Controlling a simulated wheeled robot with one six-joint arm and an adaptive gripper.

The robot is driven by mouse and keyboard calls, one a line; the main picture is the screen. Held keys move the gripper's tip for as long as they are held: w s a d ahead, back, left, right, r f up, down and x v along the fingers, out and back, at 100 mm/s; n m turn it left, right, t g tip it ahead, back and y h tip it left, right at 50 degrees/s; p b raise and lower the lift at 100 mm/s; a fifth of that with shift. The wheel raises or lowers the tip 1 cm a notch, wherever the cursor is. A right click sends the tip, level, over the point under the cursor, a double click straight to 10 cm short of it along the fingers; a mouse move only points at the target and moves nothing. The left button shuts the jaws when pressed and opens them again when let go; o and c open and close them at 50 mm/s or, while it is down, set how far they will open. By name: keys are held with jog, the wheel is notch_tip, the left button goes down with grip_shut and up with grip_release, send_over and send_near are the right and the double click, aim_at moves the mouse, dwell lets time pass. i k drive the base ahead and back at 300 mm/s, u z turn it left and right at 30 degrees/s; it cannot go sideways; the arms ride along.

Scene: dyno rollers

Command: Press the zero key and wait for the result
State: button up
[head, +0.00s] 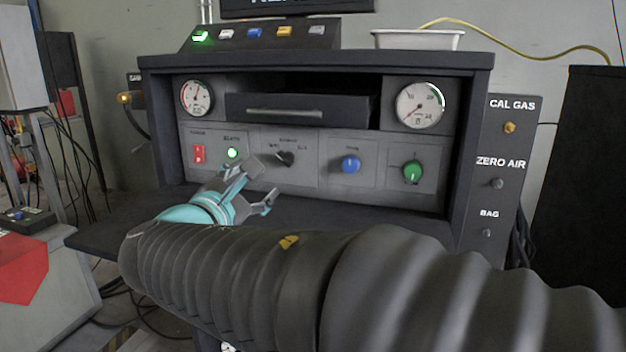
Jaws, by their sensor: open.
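A sloped key panel (262,38) sits on top of the dark cabinet, with a row of coloured keys. A green key (200,36) is lit, followed by a white key (227,33), a blue key (255,32), a yellow key (285,31) and a grey key (317,30). Key labels are too small to read, so I cannot tell which is the zero key. A screen (296,6) above is mostly cut off. My gripper (257,181) is open and empty, in front of the cabinet's lower panel, below the keys and apart from them.
The cabinet has two gauges (197,98), a drawer (300,110), a red switch (198,154), a black selector, a blue knob (350,164) and a green knob (412,171). A white tray (417,39) stands on top. A shelf (110,228) juts out below. Side ports (497,183) are at right.

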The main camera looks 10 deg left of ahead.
aim_at(224, 34)
jog(key=k, duration=1)
